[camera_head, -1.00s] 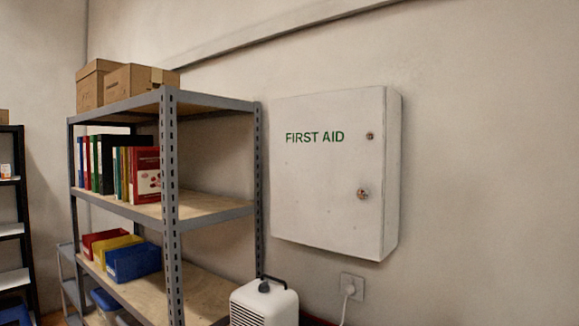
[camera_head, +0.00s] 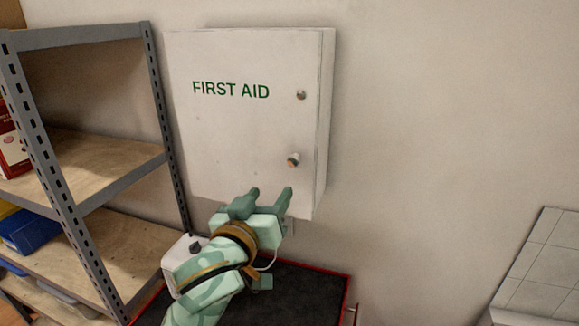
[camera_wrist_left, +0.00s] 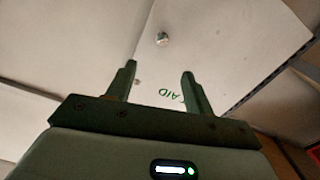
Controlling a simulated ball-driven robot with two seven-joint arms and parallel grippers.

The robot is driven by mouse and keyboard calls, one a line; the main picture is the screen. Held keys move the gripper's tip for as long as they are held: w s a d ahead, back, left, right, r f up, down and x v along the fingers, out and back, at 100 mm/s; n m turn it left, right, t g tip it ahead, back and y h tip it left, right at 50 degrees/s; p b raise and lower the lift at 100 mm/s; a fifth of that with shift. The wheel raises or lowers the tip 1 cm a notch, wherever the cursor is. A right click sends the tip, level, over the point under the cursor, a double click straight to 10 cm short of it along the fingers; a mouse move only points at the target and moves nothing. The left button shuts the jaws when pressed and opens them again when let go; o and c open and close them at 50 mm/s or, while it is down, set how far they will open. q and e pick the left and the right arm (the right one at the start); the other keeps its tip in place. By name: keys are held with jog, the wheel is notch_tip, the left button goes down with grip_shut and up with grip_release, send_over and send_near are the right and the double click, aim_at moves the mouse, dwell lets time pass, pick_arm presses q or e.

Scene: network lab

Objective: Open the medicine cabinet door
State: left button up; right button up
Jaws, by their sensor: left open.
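The white medicine cabinet (camera_head: 240,130), marked FIRST AID, hangs on the wall with its door shut. A round metal knob (camera_head: 293,160) sits on the right part of the door, with a smaller lock-like fitting (camera_head: 301,95) above it. My left gripper (camera_head: 271,190) is open and empty, in front of the cabinet's lower edge and below the knob in the head view. In the left wrist view, its two fingers (camera_wrist_left: 158,78) stand apart, and one round metal fitting (camera_wrist_left: 162,39) shows beyond them on the door. My right gripper is not in view.
A grey metal shelf unit (camera_head: 62,190) with bins and books stands left of the cabinet. A dark-topped, red-edged surface (camera_head: 300,297) lies below, with a white appliance (camera_head: 186,249) by my left arm. The wall right of the cabinet is bare.

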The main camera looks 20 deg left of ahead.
aim_at(292, 162)
pick_arm(q)
jog(key=w+p, duration=0.1)
jog(key=w, duration=1.3)
jog(key=shift+w+f+p, duration=0.2)
jog(key=shift+w+p, duration=0.1)
jog(key=shift+p, duration=0.1)
jog(key=shift+d, duration=0.1)
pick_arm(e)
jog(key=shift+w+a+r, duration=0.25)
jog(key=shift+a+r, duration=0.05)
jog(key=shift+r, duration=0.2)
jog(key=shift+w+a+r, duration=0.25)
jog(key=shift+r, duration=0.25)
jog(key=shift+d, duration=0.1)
pick_arm(q)
grip_shut()
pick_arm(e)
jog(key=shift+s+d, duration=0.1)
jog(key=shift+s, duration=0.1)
